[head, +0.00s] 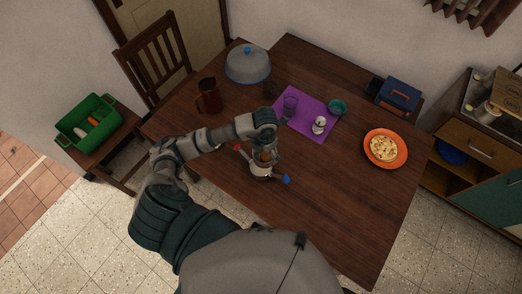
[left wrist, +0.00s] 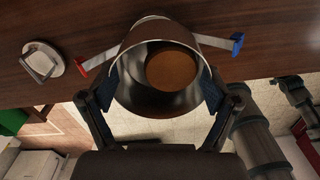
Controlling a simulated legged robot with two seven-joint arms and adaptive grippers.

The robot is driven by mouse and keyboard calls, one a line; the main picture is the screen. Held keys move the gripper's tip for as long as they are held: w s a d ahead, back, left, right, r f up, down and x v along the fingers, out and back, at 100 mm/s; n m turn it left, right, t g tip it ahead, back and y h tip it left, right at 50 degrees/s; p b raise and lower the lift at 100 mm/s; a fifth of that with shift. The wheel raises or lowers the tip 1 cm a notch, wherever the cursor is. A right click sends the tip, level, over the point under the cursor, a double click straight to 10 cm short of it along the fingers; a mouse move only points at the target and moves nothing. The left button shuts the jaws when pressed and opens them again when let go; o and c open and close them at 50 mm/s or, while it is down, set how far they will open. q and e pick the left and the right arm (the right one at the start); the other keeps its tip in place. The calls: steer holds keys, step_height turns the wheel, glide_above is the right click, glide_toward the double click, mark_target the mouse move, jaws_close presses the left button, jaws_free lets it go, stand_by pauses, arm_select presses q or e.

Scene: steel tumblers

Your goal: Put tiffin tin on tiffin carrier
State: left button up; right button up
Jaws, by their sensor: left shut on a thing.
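My left gripper (head: 264,158) is shut on a steel tiffin tin, its fingers on both sides of the wall. In the left wrist view the tin (left wrist: 135,88) is round, open at the top, with a brown round content inside. The tiffin carrier (head: 258,174) is at or just under the gripper in the head view, with a red clip on the left and a blue clip (head: 286,179) on the right. Its clips also show in the left wrist view, beyond the tin (left wrist: 237,42). I cannot tell whether tin and carrier touch.
A round pale lid with a handle (left wrist: 42,62) lies on the table. A brown jug (head: 208,96), grey dome (head: 247,66), purple mat (head: 300,128) with cups, and orange plate (head: 400,138) stand around. The table's front right is clear. A dark gripper-like part (left wrist: 294,92) shows at right.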

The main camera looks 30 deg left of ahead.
arm_select(q)
steer(key=n, duration=0.1)
steer(key=s+n, duration=0.1)
steer(key=shift+a+n, duration=0.3)
steer(key=shift+n, duration=0.1)
steer(key=shift+a+n, duration=0.2)
steer(key=shift+n, duration=0.3)
steer(key=shift+a+f, duration=0.1)
steer(key=shift+a, duration=0.05)
arm_select(e)
steer(key=shift+s+r, duration=0.25)
steer(key=shift+s, duration=0.35)
arm_select(q)
steer(key=shift+f, duration=0.1)
arm_select(e)
steer(key=shift+f, duration=0.15)
arm_select(q)
steer(key=shift+f+b, duration=0.3)
steer(key=shift+f, duration=0.15)
steer(key=shift+f+b, duration=1.5)
steer(key=shift+f, duration=0.5)
arm_select(e)
steer(key=f, duration=0.3)
steer(key=shift+s+f, duration=0.25)
steer(key=shift+f, duration=0.15)
